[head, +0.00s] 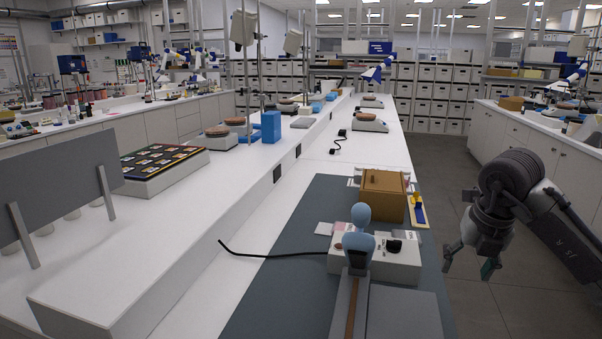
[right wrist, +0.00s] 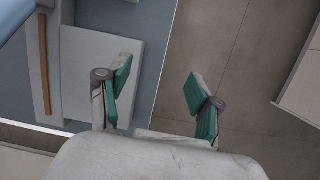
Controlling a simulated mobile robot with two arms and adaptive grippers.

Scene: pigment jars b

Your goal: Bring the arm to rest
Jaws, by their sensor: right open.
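My right gripper (head: 470,260) hangs over the floor, just right of the bench's right edge, with its fingers spread and nothing between them. In the right wrist view my right gripper (right wrist: 157,85) has its two green-padded fingers well apart, with bench edge and floor behind the gap. My left gripper is not in view.
A dark mat (head: 275,285) covers the near bench. On it are a white device (head: 398,262) with a black knob and a brown wooden box (head: 384,195). A grey plate (head: 405,312) lies near the front. The aisle floor (head: 460,185) right of the bench is clear.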

